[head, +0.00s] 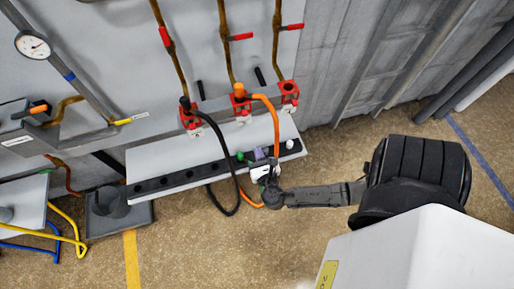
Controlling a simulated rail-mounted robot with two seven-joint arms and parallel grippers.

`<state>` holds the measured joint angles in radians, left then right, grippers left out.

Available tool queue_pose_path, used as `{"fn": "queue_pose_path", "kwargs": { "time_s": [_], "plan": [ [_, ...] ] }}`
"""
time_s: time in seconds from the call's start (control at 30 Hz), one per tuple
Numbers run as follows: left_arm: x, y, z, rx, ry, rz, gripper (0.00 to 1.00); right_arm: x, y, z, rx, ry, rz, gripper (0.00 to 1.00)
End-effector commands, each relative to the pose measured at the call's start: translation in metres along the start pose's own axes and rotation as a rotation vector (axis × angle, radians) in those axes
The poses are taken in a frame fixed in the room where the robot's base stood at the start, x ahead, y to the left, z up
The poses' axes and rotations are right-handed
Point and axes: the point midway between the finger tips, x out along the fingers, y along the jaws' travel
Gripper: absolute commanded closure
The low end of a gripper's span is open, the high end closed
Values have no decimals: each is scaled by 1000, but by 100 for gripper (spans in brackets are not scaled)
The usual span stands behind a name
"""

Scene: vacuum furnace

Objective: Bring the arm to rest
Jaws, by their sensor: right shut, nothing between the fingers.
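My right arm (418,178) comes in from the lower right and reaches left. My right gripper (266,178) is shut and empty, at the front edge of a black strip with round sockets (190,174) on a pale ledge (155,157). The orange hose (273,122) runs down close by the gripper and partly behind it; I cannot tell whether they touch. A purple piece (259,153) and small green pieces (240,156) sit on the strip just above the gripper. My left gripper is not in view.
A black hose (222,146) loops from a red valve block (190,118) to below the ledge. More red blocks stand along the wall, one at the right (288,93). A gauge (33,45) is at upper left. Yellow and blue hoses lie lower left. The floor (215,250) in front is clear.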

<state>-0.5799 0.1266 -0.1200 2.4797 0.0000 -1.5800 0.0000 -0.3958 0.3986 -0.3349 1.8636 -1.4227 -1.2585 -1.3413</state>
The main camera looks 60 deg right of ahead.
Motion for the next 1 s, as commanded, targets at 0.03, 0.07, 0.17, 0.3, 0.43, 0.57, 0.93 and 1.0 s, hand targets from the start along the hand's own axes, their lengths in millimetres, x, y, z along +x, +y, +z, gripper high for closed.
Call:
{"fn": "queue_pose_path", "kwargs": {
  "time_s": [0.03,0.07,0.17,0.3,0.43,0.57,0.93,1.0],
  "plan": [
    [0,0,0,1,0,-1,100,0,0,0,0,0,0,100],
    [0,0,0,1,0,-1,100,0,0,0,0,0,0,100],
    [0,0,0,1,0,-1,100,0,0,0,0,0,0,100],
    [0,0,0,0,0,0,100,0,0,0,0,0,0,100],
    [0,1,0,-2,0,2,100,0,0,0,0,0,0,100],
    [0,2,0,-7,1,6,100,0,0,0,0,0,0,100],
    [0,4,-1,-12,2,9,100,0,-6,-2,315,8,-37,100],
    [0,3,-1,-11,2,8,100,-1,-12,-12,496,59,-98,100]
  ]
}}
